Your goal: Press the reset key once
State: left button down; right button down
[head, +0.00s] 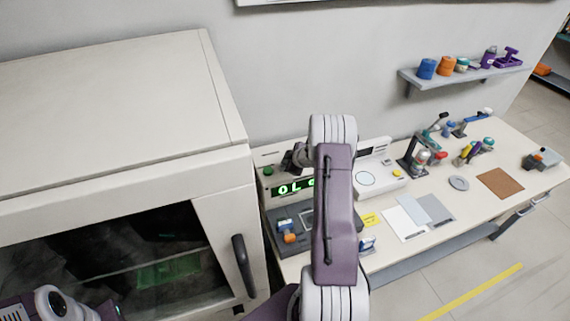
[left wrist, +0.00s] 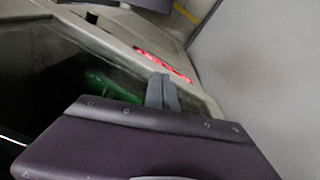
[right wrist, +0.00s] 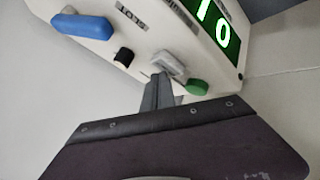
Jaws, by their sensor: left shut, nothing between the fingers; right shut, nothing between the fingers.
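The classifier, a pale instrument with a green digit display (head: 290,187), stands on the bench; my right arm hides part of it. My right gripper (head: 293,160) is at its top, beside the green button (head: 268,170). In the right wrist view, my right gripper (right wrist: 162,78) is shut and empty, its tips at a whitish key (right wrist: 169,65) beside the green button (right wrist: 197,88). I cannot tell whether they touch. A black knob (right wrist: 124,56) and a blue key (right wrist: 82,26) lie farther along. My left gripper (left wrist: 162,80) is shut and empty.
A large white cabinet (head: 120,165) with a dark window and black handle (head: 243,265) stands left of the bench. Right on the bench are a white round-topped device (head: 375,178), paper sheets (head: 405,218), tool racks and a brown mat (head: 500,184). A shelf (head: 465,77) hangs above.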

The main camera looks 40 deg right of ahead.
jog(key=shift+r+p, duration=0.3)
jog(key=shift+r, duration=0.2)
jog(key=shift+r, duration=0.1)
notch_tip(320, 180, up, 5)
jog(key=p, duration=0.5)
dwell(0.6)
